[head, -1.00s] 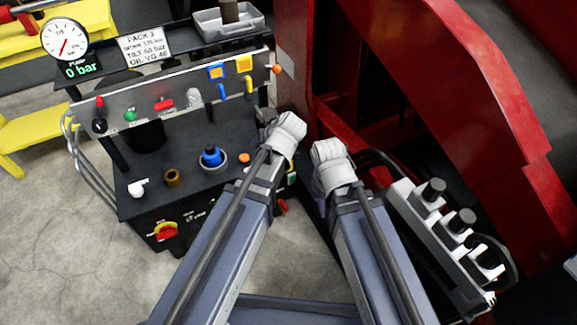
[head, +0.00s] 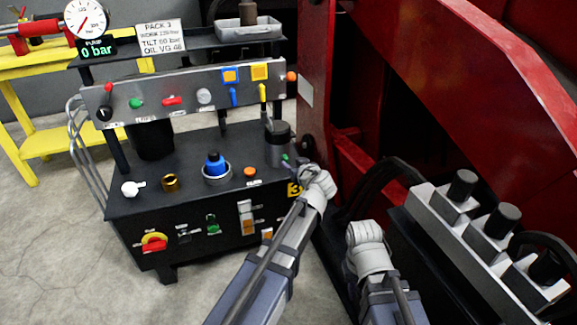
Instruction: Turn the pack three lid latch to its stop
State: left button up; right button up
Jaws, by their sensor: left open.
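The pack console (head: 190,195) is black with a yellow "3" label (head: 294,190) at its right front corner. I cannot make out for certain which part is the lid latch. A dark cylinder (head: 279,152) with a small upright post stands at the console's right rear, with a small green part (head: 286,158) beside it. My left gripper (head: 316,181) is just right of the console corner, apart from the cylinder as far as I can tell; it is open, its fingertips mostly hidden. My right gripper (head: 366,238) is lower right, beside the red frame, its fingers hidden.
A sloped panel (head: 185,92) carries coloured knobs and levers. A blue knob (head: 214,166), brass fitting (head: 171,182) and white knob (head: 131,188) sit on the deck. The red machine frame (head: 420,70) and a valve block (head: 490,240) crowd the right side.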

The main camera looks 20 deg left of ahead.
aim_at(287, 159)
pick_arm(q)
jog(key=shift+w, duration=0.1)
jog(key=b+x, duration=0.3)
jog(key=x, duration=0.4)
jog(key=shift+w+a+f, duration=0.15)
jog(key=shift+w+a, duration=0.05)
grip_shut()
dwell(0.4)
